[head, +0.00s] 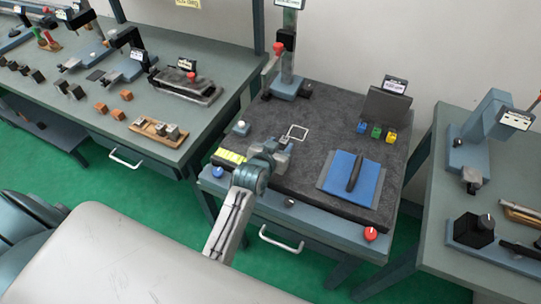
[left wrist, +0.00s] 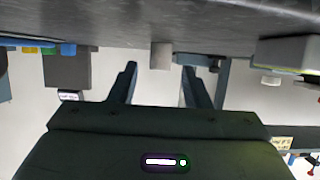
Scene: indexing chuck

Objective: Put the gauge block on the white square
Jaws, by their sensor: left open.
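The white square (head: 298,132) is an outline on the dark granite plate of the middle table in the head view. My left gripper (head: 284,145) is open, low over the plate, just on the near side of the square. In the left wrist view, which is upside down, a small grey block (left wrist: 161,56), apparently the gauge block, stands on the plate. It appears in the gap between my open left fingers (left wrist: 160,80), with space on both sides. In the head view the gripper makes the block hard to pick out. My right gripper is not in view.
Blue, green and yellow blocks (head: 376,132) stand before a dark upright plate (head: 386,108) on the right. A blue mat (head: 354,178) with a dark bar lies at the front right. A stand (head: 288,80) rises at the back. The plate around the square looks clear.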

